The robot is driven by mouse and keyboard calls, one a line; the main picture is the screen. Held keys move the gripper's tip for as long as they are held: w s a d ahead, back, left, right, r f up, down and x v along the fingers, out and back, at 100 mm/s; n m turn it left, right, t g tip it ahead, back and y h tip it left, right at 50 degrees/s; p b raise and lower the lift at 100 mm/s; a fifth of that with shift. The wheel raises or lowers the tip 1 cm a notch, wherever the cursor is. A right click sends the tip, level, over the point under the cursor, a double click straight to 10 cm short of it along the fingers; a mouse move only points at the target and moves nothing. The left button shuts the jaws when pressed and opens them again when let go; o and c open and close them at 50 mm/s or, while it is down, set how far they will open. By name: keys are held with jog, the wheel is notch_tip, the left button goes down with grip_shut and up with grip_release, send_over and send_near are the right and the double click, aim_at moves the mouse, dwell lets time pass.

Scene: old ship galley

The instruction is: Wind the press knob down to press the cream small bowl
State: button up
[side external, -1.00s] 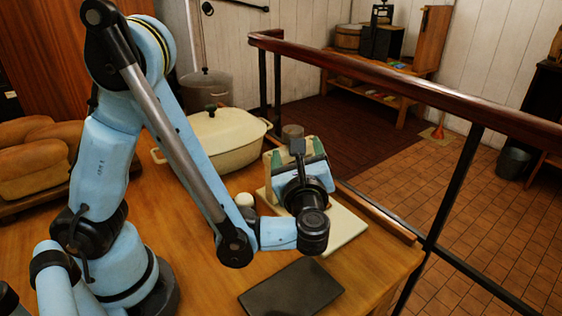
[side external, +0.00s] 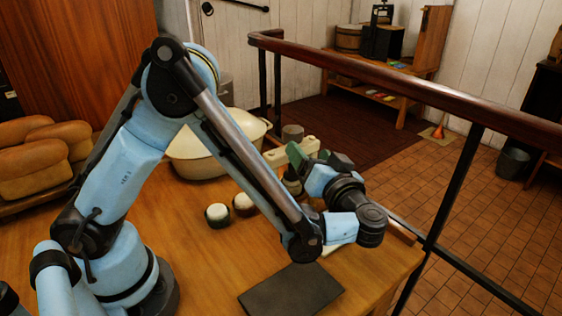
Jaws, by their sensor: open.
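The press shows as a cream crossbar (side external: 303,146) with a round grey-brown knob (side external: 292,132) above it, behind my gripper. My arm and gripper hide most of its lower part and base. My gripper (side external: 312,160) is open, tilted, in front of and to the right of the knob. Its green-padded finger overlaps the crossbar in the picture; I cannot tell whether they touch. Nothing shows between the fingers. I cannot make out the cream small bowl; a small dark and pale shape (side external: 292,186) under the crossbar is mostly covered.
Two small dark round pieces with pale tops, one at the left (side external: 217,214) and one beside it (side external: 243,204), stand left of the press. A dark flat slab (side external: 291,290) lies in front. Bread loaves (side external: 40,152) are far left.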

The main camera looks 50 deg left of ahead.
aim_at(289, 131)
jog(key=w+a+n, duration=0.1)
jog(key=a+n, duration=0.1)
jog(key=a, duration=0.1)
jog(key=w+a+n, duration=0.1)
jog(key=a, duration=0.3)
jog(key=w+a+n+g, duration=0.1)
jog(key=a+n, duration=0.1)
jog(key=a, duration=0.2)
jog(key=shift+w+a+f+n, duration=0.1)
jog(key=shift+a+n, duration=0.15)
jog(key=shift+n, duration=0.05)
jog(key=c, duration=1)
jog(key=shift+o, duration=0.2)
jog(key=shift+t, duration=0.3)
